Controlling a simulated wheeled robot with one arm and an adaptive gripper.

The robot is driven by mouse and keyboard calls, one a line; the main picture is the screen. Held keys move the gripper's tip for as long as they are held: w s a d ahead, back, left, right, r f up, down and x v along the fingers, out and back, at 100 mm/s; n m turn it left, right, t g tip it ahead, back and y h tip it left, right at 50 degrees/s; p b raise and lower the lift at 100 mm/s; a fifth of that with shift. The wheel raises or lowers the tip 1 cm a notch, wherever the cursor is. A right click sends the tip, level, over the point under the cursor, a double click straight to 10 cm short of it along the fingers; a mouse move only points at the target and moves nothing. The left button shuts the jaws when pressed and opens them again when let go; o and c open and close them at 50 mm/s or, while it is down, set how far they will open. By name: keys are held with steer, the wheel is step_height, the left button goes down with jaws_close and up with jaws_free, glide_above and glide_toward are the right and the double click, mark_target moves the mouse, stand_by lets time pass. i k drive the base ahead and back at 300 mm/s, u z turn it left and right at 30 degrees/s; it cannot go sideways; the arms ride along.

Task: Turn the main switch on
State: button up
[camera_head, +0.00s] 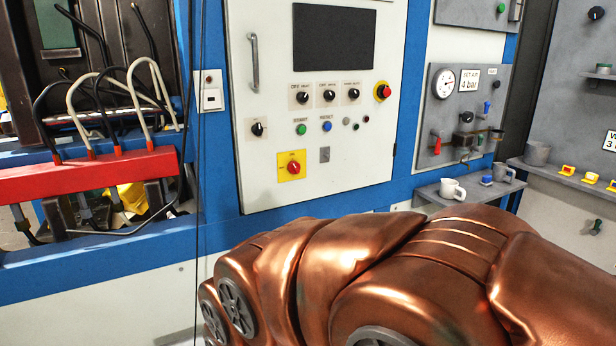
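The control panel (220,150) is a white cabinet front in a blue frame, left of centre. Low on it sits a yellow plate with a red rotary switch (293,167), which looks like the main switch. Its exact handle angle is too small to read. Above it are a green button (301,129), a blue button (327,126) and several black selector knobs. A dark screen (334,37) is at the top. My copper-coloured arm fills the lower right foreground, below and right of the switch. My gripper is not in view.
A red emergency button (383,91) is at the panel's right. A grey board with a gauge (444,83) hangs further right, above a shelf with a white mug (453,190). A red bar (85,174) with hoses is at left. The space before the switch looks clear.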

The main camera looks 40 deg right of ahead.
mark_target(294, 167)
steer(key=k, duration=0.9)
steer(key=z, duration=0.85)
steer(key=i, duration=1.3)
steer(key=u, duration=0.75)
